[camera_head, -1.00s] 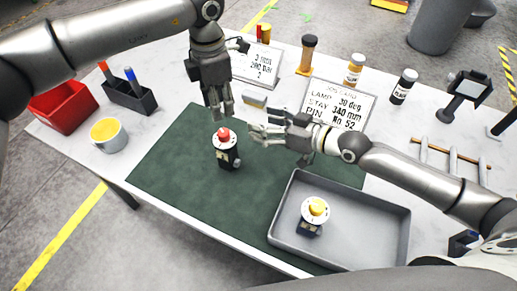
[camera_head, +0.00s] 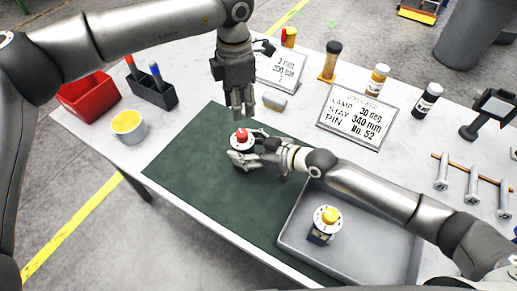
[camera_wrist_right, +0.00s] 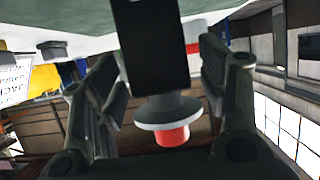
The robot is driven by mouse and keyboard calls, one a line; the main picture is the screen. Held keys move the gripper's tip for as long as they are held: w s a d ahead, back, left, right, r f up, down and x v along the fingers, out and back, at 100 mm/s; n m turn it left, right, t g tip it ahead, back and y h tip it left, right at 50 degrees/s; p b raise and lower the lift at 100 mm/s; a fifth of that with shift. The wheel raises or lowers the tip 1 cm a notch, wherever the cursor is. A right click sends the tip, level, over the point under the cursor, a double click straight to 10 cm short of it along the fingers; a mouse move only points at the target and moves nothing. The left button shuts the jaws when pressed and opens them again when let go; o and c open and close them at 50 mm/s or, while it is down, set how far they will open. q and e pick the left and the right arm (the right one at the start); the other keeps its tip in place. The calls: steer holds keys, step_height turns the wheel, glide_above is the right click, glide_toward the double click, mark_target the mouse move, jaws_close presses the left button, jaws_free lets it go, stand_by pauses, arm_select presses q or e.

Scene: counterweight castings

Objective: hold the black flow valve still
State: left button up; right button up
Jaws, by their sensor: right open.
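The black flow valve, with a white dial and a red knob (camera_head: 241,135), stands on the green mat (camera_head: 200,185). My right gripper (camera_head: 250,146) is open, with its fingers on either side of the valve and partly hiding its body. In the right wrist view the black valve body (camera_wrist_right: 155,45) appears upside down between the two open fingers (camera_wrist_right: 165,90), its red knob lowest. I see no clear grip on it. My left gripper (camera_head: 239,113) points down just above and behind the red knob; its fingers look close together, and their opening is unclear.
A grey tray (camera_head: 287,232) at the front right holds a second valve with a yellow knob (camera_head: 328,217). Behind stand a job card (camera_head: 357,115), bottles and another sign (camera_head: 278,72). A red bin (camera_head: 88,97), pen holder and yellow-filled cup (camera_head: 129,127) are at left.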

mark_target(241, 133)
steer(key=shift+w+a+f, duration=0.2)
steer(key=shift+w+a, duration=0.1)
steer(key=shift+a, duration=0.1)
arm_select(q)
steer(key=shift+o, duration=0.5)
arm_select(e)
jaws_close()
arm_select(q)
steer(key=shift+o, duration=1.1)
step_height(241, 133, down, 10)
steer(key=m, duration=0.3)
steer(key=shift+f, duration=0.2)
arm_select(e)
steer(key=shift+r, duration=0.1)
